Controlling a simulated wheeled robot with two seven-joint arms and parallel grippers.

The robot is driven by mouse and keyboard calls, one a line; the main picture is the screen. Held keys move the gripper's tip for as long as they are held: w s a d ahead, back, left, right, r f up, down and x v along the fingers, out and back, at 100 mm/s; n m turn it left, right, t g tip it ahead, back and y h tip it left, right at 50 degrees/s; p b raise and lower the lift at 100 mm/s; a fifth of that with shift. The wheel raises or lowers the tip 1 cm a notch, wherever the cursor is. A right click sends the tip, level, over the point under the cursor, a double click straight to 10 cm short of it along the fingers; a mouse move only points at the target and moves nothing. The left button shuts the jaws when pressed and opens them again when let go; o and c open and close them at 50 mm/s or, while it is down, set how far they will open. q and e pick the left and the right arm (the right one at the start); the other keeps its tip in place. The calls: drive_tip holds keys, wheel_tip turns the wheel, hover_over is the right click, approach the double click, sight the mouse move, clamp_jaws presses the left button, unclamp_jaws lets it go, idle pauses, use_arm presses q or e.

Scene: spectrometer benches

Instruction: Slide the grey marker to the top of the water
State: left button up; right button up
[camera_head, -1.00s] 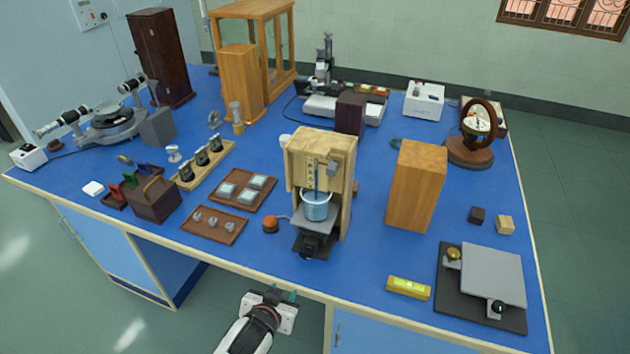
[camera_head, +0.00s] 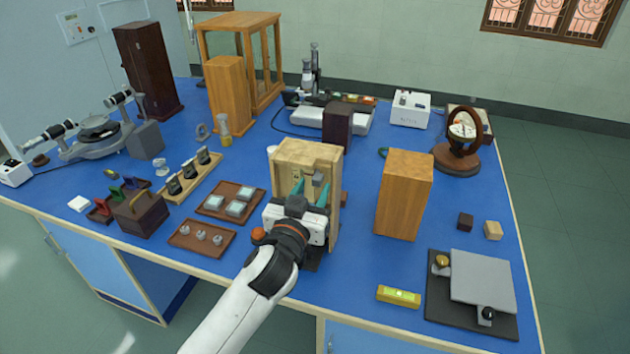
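A pale wooden stand (camera_head: 308,153) stands near the front edge of the blue bench. A small grey block, seemingly the grey marker (camera_head: 318,178), shows on the stand's upper right front. My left gripper (camera_head: 311,187) is in front of the stand, its two teal fingers apart and pointing at it. The right fingertip is close to the grey block in the picture; I cannot tell whether they touch. My gripper and arm hide the blue-tinted water beaker and most of the scale behind it. My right gripper is not in view.
A tall wooden box (camera_head: 404,200) stands to the right of the stand. A brown tray with small metal pieces (camera_head: 202,238) and an orange knob (camera_head: 258,234) lie to the left. A yellow level (camera_head: 398,296) and a black base plate (camera_head: 470,313) lie at front right.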

sight(319, 177)
use_arm(q)
drive_tip(key=shift+x, duration=1.3)
drive_tip(key=shift+c, duration=0.3)
clamp_jaws()
